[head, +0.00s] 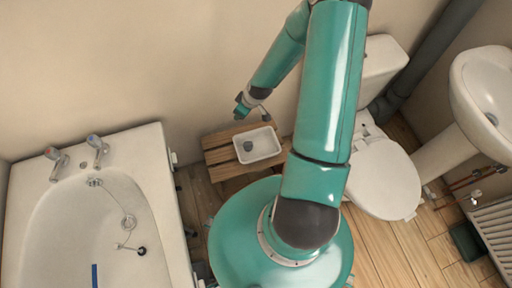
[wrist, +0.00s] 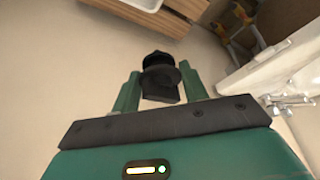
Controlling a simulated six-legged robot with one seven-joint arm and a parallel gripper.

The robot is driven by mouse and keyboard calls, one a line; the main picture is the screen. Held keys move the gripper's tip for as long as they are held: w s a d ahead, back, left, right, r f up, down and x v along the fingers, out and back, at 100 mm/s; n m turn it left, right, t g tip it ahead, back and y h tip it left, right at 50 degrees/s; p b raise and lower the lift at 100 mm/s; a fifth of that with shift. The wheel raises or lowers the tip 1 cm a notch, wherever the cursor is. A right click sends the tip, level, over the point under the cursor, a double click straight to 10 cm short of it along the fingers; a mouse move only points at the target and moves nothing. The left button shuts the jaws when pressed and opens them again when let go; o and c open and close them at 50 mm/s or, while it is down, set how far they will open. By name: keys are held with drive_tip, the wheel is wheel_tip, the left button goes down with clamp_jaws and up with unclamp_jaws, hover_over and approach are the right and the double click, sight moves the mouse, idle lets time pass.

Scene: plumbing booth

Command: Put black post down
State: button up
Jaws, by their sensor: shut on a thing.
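The black post (wrist: 161,76) sits between the two green fingers of my gripper (wrist: 160,84) in the wrist view. It has a round, flanged head and a flat dark part below. My gripper is shut on it. In the head view my gripper (head: 246,104) is held up near the wall, above and behind a low wooden stool (head: 217,157). The post is too small to make out clearly there.
The bathtub (head: 160,215) stands at the left. The toilet (head: 385,180) and the basin (head: 487,85) stand at the right. Some bare stool top shows left of the tray.

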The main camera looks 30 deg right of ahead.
drive_tip(key=s+d+f+n+g+y, duration=0.1)
drive_tip(key=s+d+f+n+g, duration=0.1)
drive_tip(key=s+d+f+n, duration=0.45)
drive_tip(key=s+d+f+n+g+y, duration=0.1)
drive_tip(key=s+d+f+n, duration=0.2)
drive_tip(key=s+f, duration=0.6)
hover_over(266, 145)
drive_tip(key=shift+n, duration=0.25)
drive_tip(key=f, duration=0.8)
drive_tip(key=shift+s, duration=0.25)
drive_tip(key=shift+w+f, duration=0.15)
drive_tip(key=shift+w, duration=0.05)
drive_tip(key=shift+w+d+f, duration=0.1)
drive_tip(key=shift+f, duration=1.5)
drive_tip(key=shift+f, duration=0.1)
drive_tip(key=o, duration=1)
